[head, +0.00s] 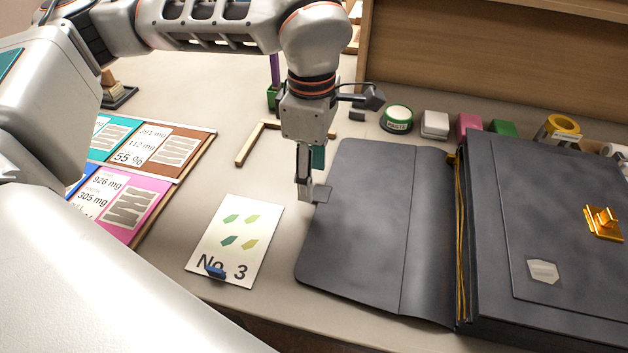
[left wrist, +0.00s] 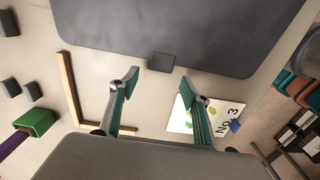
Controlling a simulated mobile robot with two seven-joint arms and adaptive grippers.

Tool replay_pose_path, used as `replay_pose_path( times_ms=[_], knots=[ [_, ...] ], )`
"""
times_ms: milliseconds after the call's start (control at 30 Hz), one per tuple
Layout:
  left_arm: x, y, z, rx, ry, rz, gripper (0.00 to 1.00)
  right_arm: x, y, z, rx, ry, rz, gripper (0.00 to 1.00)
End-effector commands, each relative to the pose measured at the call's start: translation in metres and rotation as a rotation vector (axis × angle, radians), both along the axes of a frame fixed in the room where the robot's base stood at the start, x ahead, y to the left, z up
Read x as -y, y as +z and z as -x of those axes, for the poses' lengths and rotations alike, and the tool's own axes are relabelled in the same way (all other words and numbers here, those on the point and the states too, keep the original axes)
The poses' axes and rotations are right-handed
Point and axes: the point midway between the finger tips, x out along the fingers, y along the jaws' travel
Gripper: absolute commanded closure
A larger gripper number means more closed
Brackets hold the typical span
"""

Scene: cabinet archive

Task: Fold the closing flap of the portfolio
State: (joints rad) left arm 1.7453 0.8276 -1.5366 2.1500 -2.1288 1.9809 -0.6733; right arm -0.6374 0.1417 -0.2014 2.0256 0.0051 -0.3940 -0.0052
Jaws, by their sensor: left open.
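The dark grey portfolio (head: 490,230) lies on the table at the right in the head view, with a gold clasp (head: 603,222) on its front. Its closing flap (head: 365,230) is spread flat to the left. A small tab (head: 323,195) sticks out from the flap's left edge; it also shows in the left wrist view (left wrist: 161,62). My left gripper (head: 309,190) points down at the tab. In the left wrist view my left gripper (left wrist: 163,82) is open and empty, with the tab just beyond and between its fingertips. I cannot tell whether they touch. My right gripper is not in view.
A card marked No. 3 (head: 237,240) with a blue clip lies left of the flap. A wooden corner frame (head: 258,140) lies behind it, and coloured label boards (head: 150,165) lie farther left. A green paste tin (head: 397,119) and small blocks line the back.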

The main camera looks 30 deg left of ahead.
Motion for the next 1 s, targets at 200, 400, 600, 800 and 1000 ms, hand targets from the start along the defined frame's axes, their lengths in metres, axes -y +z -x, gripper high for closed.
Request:
replay_pose_path(
  times_ms=[200,400,600,800,1000],
  knots=[
    [0.000,-0.024,0.000,-0.001,-0.001,0.000,0.53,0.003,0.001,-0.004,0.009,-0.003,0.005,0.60],
    [0.000,-0.028,0.000,0.000,0.000,0.001,0.53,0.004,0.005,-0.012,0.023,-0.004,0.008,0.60],
    [0.000,-0.028,0.000,0.000,0.000,0.001,0.66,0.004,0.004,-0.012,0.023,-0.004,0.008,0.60],
    [0.000,-0.028,0.000,0.000,0.000,0.001,1.00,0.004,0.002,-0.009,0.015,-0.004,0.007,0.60],
    [0.000,-0.023,0.000,0.002,0.000,0.002,1.00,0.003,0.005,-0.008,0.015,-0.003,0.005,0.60]
  ],
)
